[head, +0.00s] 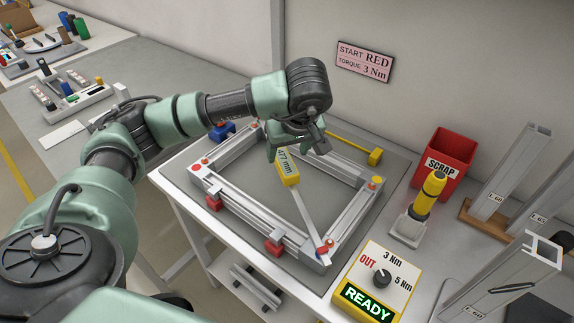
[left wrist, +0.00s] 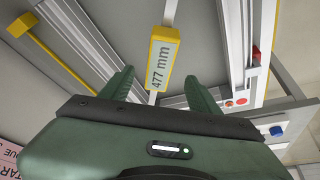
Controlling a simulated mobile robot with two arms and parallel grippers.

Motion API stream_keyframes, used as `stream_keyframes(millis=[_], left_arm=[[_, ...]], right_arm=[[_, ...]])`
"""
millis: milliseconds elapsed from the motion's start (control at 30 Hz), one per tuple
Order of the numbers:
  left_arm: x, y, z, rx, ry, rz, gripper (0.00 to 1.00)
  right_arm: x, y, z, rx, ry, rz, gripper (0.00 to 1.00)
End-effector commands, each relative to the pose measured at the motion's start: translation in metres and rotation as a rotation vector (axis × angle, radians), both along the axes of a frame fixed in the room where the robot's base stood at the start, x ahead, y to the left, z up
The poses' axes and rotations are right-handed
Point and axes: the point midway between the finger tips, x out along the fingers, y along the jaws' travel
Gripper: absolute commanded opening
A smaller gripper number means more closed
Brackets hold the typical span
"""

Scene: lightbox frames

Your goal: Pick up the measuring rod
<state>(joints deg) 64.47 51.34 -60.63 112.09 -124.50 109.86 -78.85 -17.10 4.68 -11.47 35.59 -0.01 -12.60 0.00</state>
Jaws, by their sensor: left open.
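The measuring rod (head: 309,213) is a thin pale rod with a yellow block marked 477 mm. It lies diagonally inside the aluminium frame (head: 225,212), its far part hidden by my left gripper. My left gripper (head: 296,150) is open over the rod's yellow block end. In the left wrist view the yellow block (left wrist: 163,50) shows between the two green fingers of the left gripper (left wrist: 160,78), with a gap on each side. I cannot tell how far above the block the fingers are. My right gripper is not in view.
A yellow rod with a block end (head: 374,156) lies behind the frame. At the right are a red scrap bin (head: 443,160), a yellow-handled tool in a stand (head: 431,190), a torque box reading READY (head: 378,280) and upright profile racks (head: 515,165). A side bench (head: 120,65) holds parts.

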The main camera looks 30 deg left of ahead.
Motion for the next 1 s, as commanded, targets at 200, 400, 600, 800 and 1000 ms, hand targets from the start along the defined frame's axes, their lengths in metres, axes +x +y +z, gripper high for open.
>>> stream_keyframes(millis=[200,400,600,800,1000], left_arm=[[0.005,0.008,-0.022,-0.003,0.004,0.001,0.62],[0.013,0.017,-0.051,-0.004,0.005,-0.001,0.62],[0.015,0.020,-0.061,-0.005,0.001,-0.002,0.62],[0.015,0.019,-0.061,-0.007,0.001,-0.002,0.62],[0.015,0.019,-0.062,-0.007,0.001,-0.002,0.62]], right_arm=[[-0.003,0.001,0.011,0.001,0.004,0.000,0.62],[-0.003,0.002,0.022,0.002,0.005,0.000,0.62],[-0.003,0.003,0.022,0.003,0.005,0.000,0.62],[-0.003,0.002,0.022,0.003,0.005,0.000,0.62],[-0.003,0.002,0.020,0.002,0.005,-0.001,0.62]])
